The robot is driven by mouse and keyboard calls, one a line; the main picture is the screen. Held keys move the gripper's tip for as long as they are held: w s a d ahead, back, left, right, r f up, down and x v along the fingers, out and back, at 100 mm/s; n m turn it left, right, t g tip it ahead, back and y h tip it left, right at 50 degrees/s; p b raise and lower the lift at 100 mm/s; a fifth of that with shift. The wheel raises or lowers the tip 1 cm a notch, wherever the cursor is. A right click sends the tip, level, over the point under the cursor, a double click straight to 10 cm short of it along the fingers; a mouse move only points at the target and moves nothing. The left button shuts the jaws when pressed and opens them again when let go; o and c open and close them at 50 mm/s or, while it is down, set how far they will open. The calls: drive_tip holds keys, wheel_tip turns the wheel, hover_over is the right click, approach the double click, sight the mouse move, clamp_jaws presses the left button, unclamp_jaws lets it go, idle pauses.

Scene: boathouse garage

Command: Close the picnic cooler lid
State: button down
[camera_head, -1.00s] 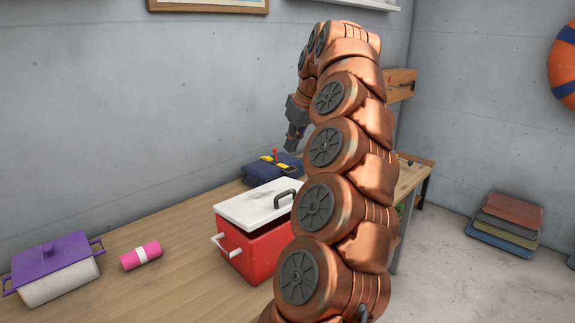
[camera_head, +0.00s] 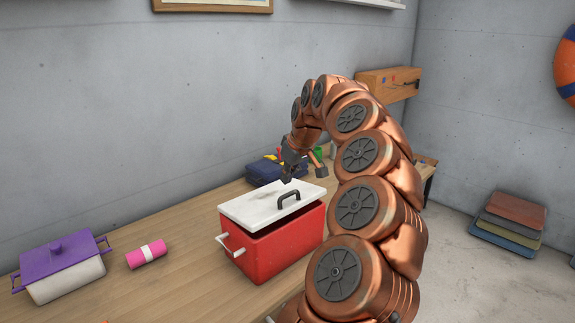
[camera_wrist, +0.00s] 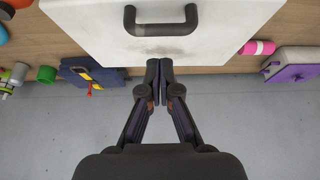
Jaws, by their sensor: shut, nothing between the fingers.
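The picnic cooler is a red box (camera_head: 283,248) with a white lid (camera_head: 250,208) that has a dark handle (camera_head: 288,198). It stands on the wooden bench. The lid lies nearly flat over the box, with a narrow gap visible under its right part, so it looks slightly raised there. My gripper (camera_head: 288,178) is just above the lid's far edge, behind the handle. In the wrist view, the shut, empty fingertips (camera_wrist: 166,64) overlap the edge of the white lid (camera_wrist: 85,30), beyond which the handle (camera_wrist: 161,28) shows. I cannot tell whether they touch it.
Bare bench lies between the roll and the cooler.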

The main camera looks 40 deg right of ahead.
drive_tip(key=shift+s+f, duration=0.2)
drive_tip(key=shift+f, duration=0.4)
drive_tip(key=shift+s+f, duration=0.2)
drive_tip(key=shift+f, duration=0.4)
drive_tip(key=shift+f, duration=0.1)
